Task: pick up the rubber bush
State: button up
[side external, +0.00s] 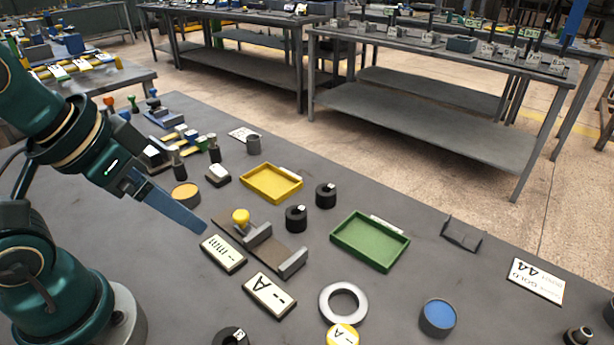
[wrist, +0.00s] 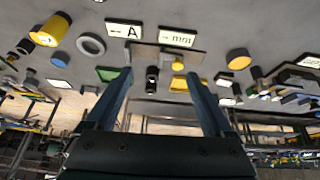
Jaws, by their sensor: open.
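Several black, ring-like cylinders with small white tags look like rubber bushes; I cannot tell which one is meant. One black bush (side external: 296,218) stands right of the grey stop fixture, and a second (side external: 326,195) stands behind it, between the yellow and green trays. A third black piece (side external: 232,337) is cut off at the front edge. My gripper (side external: 201,229) is open and empty above the table, left of the fixture and apart from the bushes. In the wrist view, a black bush (wrist: 152,74) shows in the gap between my open fingers (wrist: 159,73).
The grey fixture (side external: 290,264) with a yellow knob (side external: 240,216) lies between my gripper and the bushes. Around are a yellow tray (side external: 270,183), a green tray (side external: 370,241), label plates (side external: 269,295), a metal ring (side external: 343,304) and a blue-topped tin (side external: 438,317).

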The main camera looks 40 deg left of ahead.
jog(key=w+r+n, duration=0.2)
jog(key=w+r, duration=0.2)
jog(key=n+g, duration=0.4)
send_over(296, 213)
notch_tip(296, 213, down, 8)
jog(key=f, duration=0.1)
jog(key=shift+g, duration=0.8)
jog(key=f, duration=1)
jog(key=shift+s+d+f, duration=0.15)
jog(key=shift+s+d, duration=0.2)
jog(key=shift+c, duration=0.4)
grip_shut()
